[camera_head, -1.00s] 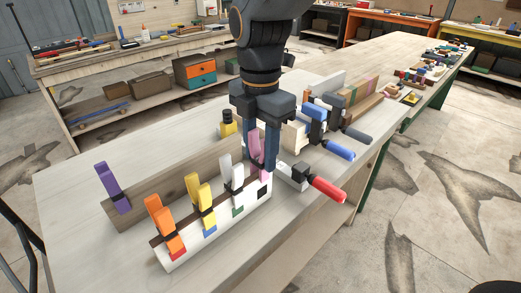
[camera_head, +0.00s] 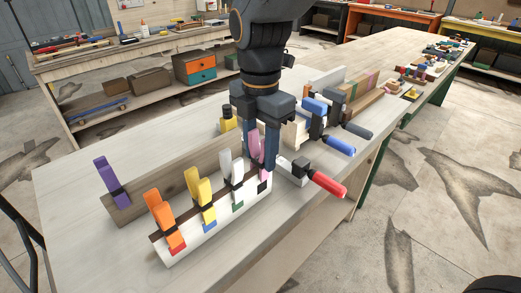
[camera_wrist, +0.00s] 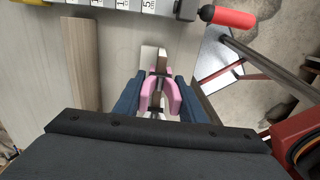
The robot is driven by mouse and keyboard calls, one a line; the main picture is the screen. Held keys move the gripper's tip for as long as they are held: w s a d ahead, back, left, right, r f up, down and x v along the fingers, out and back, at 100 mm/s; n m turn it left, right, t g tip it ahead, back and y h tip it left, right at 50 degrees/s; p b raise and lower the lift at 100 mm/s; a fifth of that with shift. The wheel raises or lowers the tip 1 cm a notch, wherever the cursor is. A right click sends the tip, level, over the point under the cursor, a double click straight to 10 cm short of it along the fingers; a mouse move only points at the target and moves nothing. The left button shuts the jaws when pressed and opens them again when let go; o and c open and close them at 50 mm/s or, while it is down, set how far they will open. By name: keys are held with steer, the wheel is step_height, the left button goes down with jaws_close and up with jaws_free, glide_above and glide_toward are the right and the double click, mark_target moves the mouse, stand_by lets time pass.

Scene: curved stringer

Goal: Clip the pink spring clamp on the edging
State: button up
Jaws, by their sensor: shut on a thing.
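The pink spring clamp (camera_head: 256,146) is upright between the fingers of my gripper (camera_head: 263,160), at the right end of the white stringer (camera_head: 222,216). In the wrist view, the pink handles (camera_wrist: 145,92) sit between the blue fingers (camera_wrist: 157,100), and my gripper is shut on them. The dark brown edging (camera_head: 178,227) runs along the stringer's top. Orange (camera_head: 163,212), yellow (camera_head: 200,192) and white (camera_head: 231,170) clamps stand along it. The pink clamp's jaws are at the edging's right end, partly hidden; I cannot tell whether they grip it.
A purple clamp (camera_head: 110,181) stands on a grey-brown board (camera_head: 145,199) behind. The tabletop (camera_head: 85,235) is clear at the front left.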

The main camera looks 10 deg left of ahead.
steer(key=shift+f, duration=0.15)
steer(key=shift+f, duration=0.3)
steer(key=o, duration=1.3)
steer(key=shift+o, duration=0.2)
steer(key=shift+r+b, duration=0.75)
steer(key=shift+r, duration=3.15)
steer(key=shift+r, duration=0.1)
